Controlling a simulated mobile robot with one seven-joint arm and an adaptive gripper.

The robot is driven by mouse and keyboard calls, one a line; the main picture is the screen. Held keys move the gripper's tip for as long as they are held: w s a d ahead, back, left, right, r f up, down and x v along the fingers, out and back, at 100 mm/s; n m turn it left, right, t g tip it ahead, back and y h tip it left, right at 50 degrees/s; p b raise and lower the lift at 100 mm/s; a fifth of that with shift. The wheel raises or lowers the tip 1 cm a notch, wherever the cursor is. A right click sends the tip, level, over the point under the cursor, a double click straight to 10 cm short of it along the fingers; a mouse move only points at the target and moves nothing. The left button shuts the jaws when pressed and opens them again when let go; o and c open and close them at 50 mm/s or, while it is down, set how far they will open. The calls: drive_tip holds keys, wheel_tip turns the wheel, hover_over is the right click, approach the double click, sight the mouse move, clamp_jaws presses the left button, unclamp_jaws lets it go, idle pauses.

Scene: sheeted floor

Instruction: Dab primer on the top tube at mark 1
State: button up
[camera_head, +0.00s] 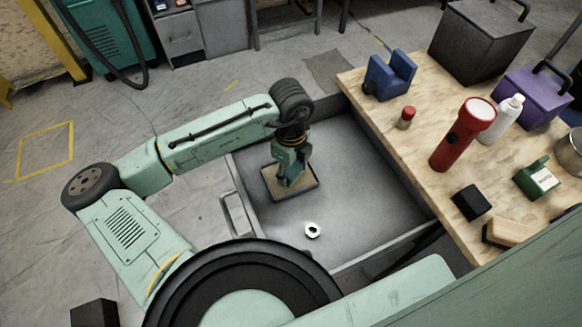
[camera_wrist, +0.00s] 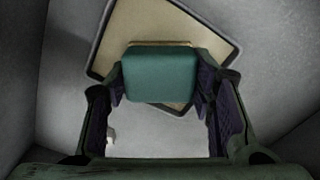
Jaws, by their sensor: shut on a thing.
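My gripper (camera_head: 291,172) reaches down into a grey open drawer (camera_head: 375,205). It is shut on a teal block (camera_wrist: 160,75) with a thin tan edge at its far side. In the wrist view, the dark pads of my gripper (camera_wrist: 162,82) press on both sides of the block. The block is over a tan tray (camera_head: 272,190) with a dark rim, which also shows in the wrist view (camera_wrist: 140,25). I cannot tell whether the block touches the tray. I see no tube, numbered mark or labelled primer.
A white ring (camera_head: 312,230) lies on the drawer floor. The drawer walls close in around my gripper. The wooden bench (camera_head: 425,120) at right holds a blue cradle (camera_head: 388,76), a red-capped jar (camera_head: 406,117), a red flashlight (camera_head: 455,140), a white bottle (camera_head: 503,119) and a purple toolbox (camera_head: 533,94).

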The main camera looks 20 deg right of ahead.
wheel_tip(320, 180, up, 7)
drive_tip(key=p, duration=0.6)
idle(0.9)
